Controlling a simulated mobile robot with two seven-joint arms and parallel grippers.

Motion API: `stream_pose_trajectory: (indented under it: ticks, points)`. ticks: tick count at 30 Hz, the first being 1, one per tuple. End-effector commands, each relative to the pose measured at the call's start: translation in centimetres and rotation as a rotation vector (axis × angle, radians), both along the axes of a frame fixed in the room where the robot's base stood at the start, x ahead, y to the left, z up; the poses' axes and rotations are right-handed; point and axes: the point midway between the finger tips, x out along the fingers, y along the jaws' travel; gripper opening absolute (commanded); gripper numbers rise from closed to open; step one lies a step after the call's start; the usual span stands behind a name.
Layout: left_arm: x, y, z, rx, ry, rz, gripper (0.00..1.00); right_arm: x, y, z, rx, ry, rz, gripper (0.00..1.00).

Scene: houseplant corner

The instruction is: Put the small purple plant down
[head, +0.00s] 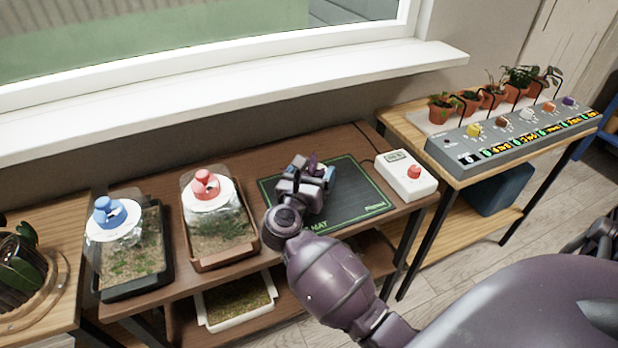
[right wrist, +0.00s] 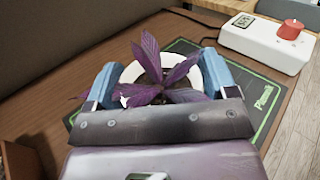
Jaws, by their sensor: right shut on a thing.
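The small purple plant (right wrist: 165,72) has pointed purple leaves and stands in a round white pot (right wrist: 207,72). My right gripper (right wrist: 160,85) is shut on it, with one blue finger on each side of the pot. In the head view my right gripper (head: 310,178) is over the dark mat (head: 352,198) with the green border, and it hides most of the plant. In the right wrist view the pot is above or on the mat; I cannot tell whether it touches.
A white box with a red knob (head: 407,176) stands right of the mat. Two covered trays, one with a red-topped lid (head: 208,189) and one with a blue-topped lid (head: 112,218), stand to the left. The mat's right half is clear. Several potted plants (head: 470,103) stand on the right table.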

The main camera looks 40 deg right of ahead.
Motion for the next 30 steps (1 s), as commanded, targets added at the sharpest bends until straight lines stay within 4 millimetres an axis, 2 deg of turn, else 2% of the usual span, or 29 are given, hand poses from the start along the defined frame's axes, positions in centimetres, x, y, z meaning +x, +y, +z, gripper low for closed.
stream_pose_trajectory:
  ticks: [1,3,9,17,18,21,22,30]
  points:
    - [0.02,-0.06,-0.3,-0.001,0.003,-0.001,0.58,0.0,0.01,-0.83,-0.003,0.004,0.001,0.48]
    - [0.3,-0.12,-0.18,-0.002,-0.002,-0.002,0.58,0.02,0.04,-1.16,-0.001,0.0,0.001,0.48]
    - [0.77,-0.22,0.47,-0.003,-0.019,-0.003,0.58,0.05,0.04,-1.05,0.0,-0.005,0.0,0.48]
    - [0.21,-0.13,-0.13,-0.002,-0.002,-0.002,0.58,0.02,0.04,-1.55,-0.001,-0.003,0.0,0.48]
    - [0.21,-0.12,-0.11,0.0,-0.003,-0.002,0.58,0.02,0.03,-1.55,-0.001,-0.003,0.0,0.81]
    - [0.18,-0.11,-0.13,0.0,-0.002,-0.002,0.58,0.03,0.02,-1.46,-0.001,-0.003,0.0,0.97]
    - [0.18,-0.1,-0.13,0.0,-0.002,-0.002,0.58,0.03,0.02,-1.46,-0.001,-0.003,0.0,1.0]
    - [0.3,-0.09,0.12,-0.001,-0.008,-0.001,0.58,0.04,0.01,-1.1,0.0,-0.005,0.0,1.0]
